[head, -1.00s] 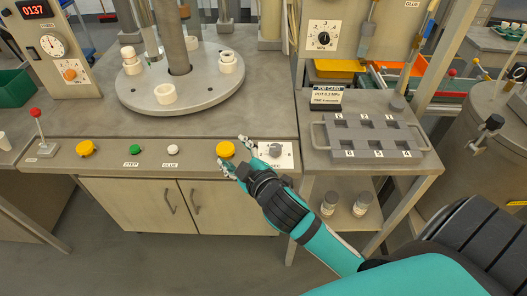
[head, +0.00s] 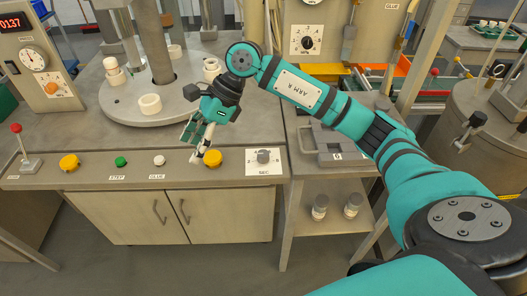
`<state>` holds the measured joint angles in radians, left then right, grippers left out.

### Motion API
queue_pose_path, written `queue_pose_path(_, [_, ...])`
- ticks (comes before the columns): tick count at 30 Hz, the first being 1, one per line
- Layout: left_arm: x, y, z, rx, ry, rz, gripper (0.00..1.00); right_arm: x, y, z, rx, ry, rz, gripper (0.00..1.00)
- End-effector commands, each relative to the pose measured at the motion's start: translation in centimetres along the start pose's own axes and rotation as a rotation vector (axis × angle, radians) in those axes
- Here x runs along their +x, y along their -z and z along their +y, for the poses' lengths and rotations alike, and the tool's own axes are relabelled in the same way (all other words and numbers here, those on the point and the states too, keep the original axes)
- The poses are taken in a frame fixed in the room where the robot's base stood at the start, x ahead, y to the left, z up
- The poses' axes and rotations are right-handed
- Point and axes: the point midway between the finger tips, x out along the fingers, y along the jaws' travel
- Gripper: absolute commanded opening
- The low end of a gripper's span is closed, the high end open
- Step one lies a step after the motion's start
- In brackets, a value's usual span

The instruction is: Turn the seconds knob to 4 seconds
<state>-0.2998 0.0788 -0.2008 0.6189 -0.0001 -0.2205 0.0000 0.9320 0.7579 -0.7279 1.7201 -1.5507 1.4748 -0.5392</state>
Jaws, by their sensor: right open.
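The seconds knob (head: 263,157) is a small grey knob on a white dial plate marked SEC, at the right end of the bench's front control strip. Its exact pointer setting is too small to read. My right gripper (head: 197,152) is open and points down over the strip, left of the knob and beside the right yellow button (head: 213,158). I cannot tell whether a finger touches that button. The gripper is apart from the knob and holds nothing. My left gripper is not in view.
A green STEP button (head: 120,162), a white GLUE button (head: 159,160), another yellow button (head: 69,162) and a red-tipped lever (head: 25,150) line the strip. A round turntable (head: 125,107) with white rings stands behind. My right arm partly covers the grey numbered tray (head: 325,138).

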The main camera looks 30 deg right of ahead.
Motion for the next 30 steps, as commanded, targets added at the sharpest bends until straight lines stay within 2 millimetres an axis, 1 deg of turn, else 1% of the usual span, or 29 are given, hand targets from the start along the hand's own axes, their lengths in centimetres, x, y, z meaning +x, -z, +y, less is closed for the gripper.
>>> queue_pose_path(1, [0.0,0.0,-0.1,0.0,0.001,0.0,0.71,-2.5,2.4,-1.6,-0.011,0.045,0.133,0.59])
queue_pose_path(2, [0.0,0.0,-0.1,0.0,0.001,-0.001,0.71,-3.8,3.9,-2.3,-0.011,0.063,0.211,0.59])
queue_pose_path(3, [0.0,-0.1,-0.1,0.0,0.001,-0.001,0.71,-5.7,5.6,-3.0,-0.007,0.084,0.306,0.59])
queue_pose_path(6, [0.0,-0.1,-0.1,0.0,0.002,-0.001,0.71,-9.9,8.9,-4.0,0.023,0.117,0.489,0.59])
queue_pose_path(9, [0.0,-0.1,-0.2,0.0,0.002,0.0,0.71,-12.8,10.8,-4.2,0.055,0.132,0.597,0.59])
queue_pose_path(12, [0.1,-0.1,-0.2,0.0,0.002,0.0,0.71,-13.8,11.6,-4.2,0.069,0.134,0.643,0.59])
queue_pose_path(14, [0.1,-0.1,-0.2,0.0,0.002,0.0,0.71,-13.6,12.0,-4.2,0.072,0.132,0.65,0.59])
queue_pose_path(16, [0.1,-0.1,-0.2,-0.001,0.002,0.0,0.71,-12.9,12.5,-4.2,0.072,0.13,0.649,0.59])
queue_pose_path(20, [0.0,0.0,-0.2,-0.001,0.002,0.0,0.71,-11.1,13.8,-4.4,0.073,0.128,0.649,0.59])
queue_pose_path(30, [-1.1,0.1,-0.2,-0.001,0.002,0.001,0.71,-5.2,18.3,-5.1,0.073,0.128,0.647,0.59])
